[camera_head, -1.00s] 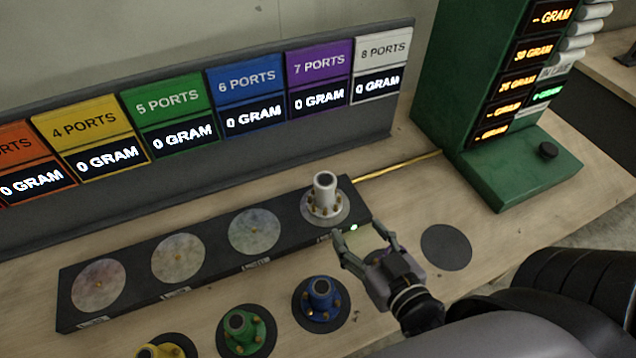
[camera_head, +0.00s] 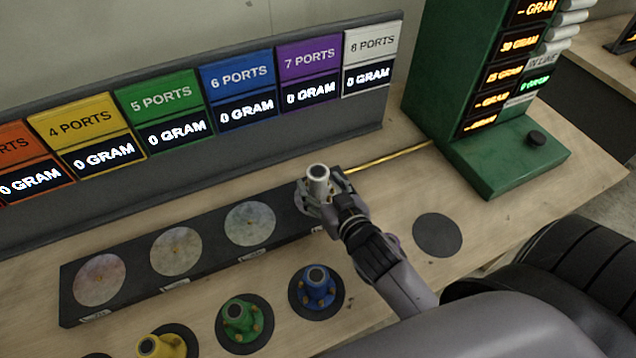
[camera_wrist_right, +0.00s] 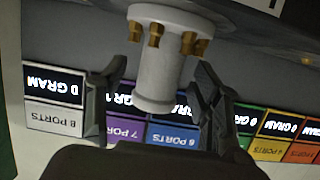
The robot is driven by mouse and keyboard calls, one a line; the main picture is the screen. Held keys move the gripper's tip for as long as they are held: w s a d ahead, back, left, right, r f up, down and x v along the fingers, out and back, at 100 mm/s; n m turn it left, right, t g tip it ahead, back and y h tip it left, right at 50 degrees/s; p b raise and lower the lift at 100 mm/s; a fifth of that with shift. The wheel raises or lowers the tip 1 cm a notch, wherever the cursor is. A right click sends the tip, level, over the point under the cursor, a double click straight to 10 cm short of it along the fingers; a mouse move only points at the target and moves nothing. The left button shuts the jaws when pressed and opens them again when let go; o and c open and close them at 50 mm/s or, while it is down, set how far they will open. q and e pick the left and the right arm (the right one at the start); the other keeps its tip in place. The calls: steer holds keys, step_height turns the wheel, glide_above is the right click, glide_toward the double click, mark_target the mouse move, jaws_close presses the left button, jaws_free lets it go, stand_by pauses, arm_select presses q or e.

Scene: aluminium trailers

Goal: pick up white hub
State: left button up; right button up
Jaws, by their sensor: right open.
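The white hub (camera_head: 318,178) stands upright on the right end of the dark scale bar (camera_head: 212,278). Its tube rises above a flange with brass ports. In the right wrist view the hub (camera_wrist_right: 157,80) appears upside down, its tube between the two open fingers. My right gripper (camera_head: 316,198) is open with its fingers around the hub. The wrist view shows the fingers (camera_wrist_right: 160,95) on either side of the tube, with gaps between. My left gripper is not in view.
A blue hub (camera_head: 318,286), a green hub (camera_head: 241,318) and a yellow hub (camera_head: 160,346) stand on dark discs in front of the bar. An empty dark disc (camera_head: 438,235) lies to the right. Port-label displays (camera_head: 237,92) stand behind, and a green machine (camera_head: 520,160) is at the right.

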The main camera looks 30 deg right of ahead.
steer(key=shift+x, duration=1.15)
steer(key=shift+s, duration=0.1)
jaws_close()
steer(key=shift+r, duration=0.15)
